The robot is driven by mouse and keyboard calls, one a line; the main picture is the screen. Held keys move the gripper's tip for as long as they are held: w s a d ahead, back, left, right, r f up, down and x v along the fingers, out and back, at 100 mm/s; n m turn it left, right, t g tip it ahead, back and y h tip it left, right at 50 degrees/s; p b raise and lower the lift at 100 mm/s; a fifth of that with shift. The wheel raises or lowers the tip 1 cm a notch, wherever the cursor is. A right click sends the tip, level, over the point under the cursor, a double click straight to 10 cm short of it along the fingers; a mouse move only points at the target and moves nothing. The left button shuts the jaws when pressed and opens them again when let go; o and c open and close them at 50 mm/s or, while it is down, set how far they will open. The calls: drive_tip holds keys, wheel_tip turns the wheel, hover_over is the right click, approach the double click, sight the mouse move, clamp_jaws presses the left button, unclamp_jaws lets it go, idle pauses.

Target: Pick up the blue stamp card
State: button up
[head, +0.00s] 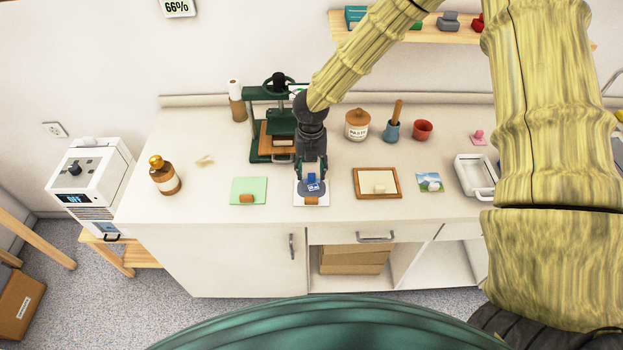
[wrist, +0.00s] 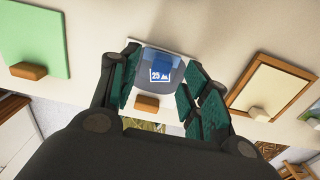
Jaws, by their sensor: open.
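The blue stamp card (head: 313,178) is on the counter near its front edge, in the middle of the head view. In the wrist view the blue card (wrist: 157,71) shows a white "25" and a mountain mark. It sits over a grey-blue rounded patch on a white sheet (head: 299,200) with a small brown block (head: 311,200) at its front. My gripper (head: 313,172) points down over the card. In the wrist view my gripper (wrist: 160,84) is open, with green-padded fingers on either side of the card. I cannot tell the height gap or any contact.
A green sheet (head: 246,186) with a brown block lies to the left. A wood-framed print (head: 362,190) and a small picture card (head: 430,182) lie to the right. A green press (head: 257,145) stands behind. An amber bottle (head: 165,178) stands far left.

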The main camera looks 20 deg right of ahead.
sight(312, 175)
drive_tip(key=shift+w+d+f+p, duration=0.15)
drive_tip(key=shift+f+p, duration=0.3)
drive_tip(key=shift+f, duration=1.45)
drive_tip(key=shift+c, duration=0.4)
drive_tip(key=c, duration=0.8)
